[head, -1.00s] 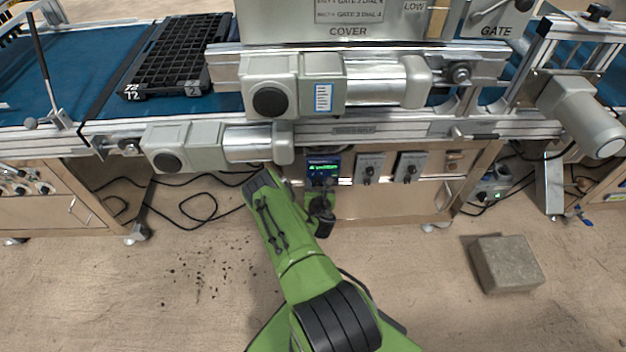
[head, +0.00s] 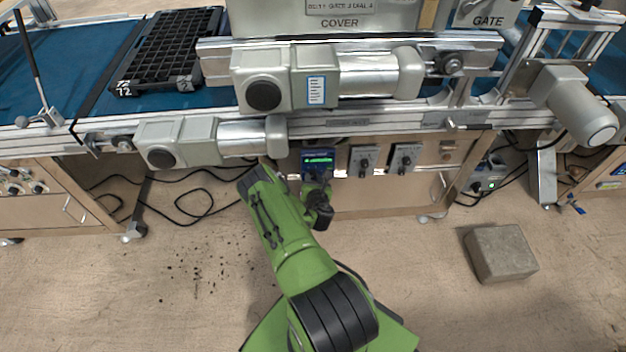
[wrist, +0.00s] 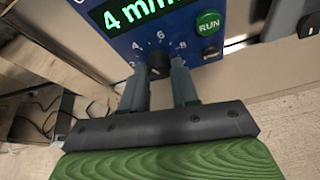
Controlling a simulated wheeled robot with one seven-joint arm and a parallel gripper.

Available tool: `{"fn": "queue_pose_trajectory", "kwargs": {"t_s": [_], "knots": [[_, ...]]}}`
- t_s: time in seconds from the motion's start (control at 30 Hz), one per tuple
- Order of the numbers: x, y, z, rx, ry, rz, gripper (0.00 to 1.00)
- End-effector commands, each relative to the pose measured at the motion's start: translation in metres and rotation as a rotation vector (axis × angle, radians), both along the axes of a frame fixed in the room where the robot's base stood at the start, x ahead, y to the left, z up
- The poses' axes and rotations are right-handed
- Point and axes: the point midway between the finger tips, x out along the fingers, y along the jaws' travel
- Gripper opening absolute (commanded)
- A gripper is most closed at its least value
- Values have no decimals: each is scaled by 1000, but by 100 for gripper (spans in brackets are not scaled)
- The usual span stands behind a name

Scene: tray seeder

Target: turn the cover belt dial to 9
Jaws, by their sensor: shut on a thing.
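The cover belt dial is a small black knob (wrist: 158,66) on a blue control box (wrist: 150,28), with the numbers 4, 6 and 8 around it. The green display (wrist: 135,10) above it begins "4 m/", the rest cut off by the frame. My gripper (wrist: 160,82) is shut on the knob, one finger on each side. The knob's pointer is too small to read. In the head view the blue box (head: 318,154) hangs under the conveyor, and my wrist hides its lower part and the knob.
A green RUN button (wrist: 208,23) sits right of the dial. Two grey dial boxes (head: 363,160) (head: 405,158) hang right of the blue box. A motor (head: 250,138) juts out at its upper left. A grey block (head: 500,253) lies on the floor at right.

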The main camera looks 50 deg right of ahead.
Motion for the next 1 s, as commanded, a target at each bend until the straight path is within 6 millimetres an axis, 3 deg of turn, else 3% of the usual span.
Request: {"fn": "queue_pose_trajectory", "kwargs": {"t_s": [1.0], "knots": [[-7,-5,-5,607,-691,-4,0]]}}
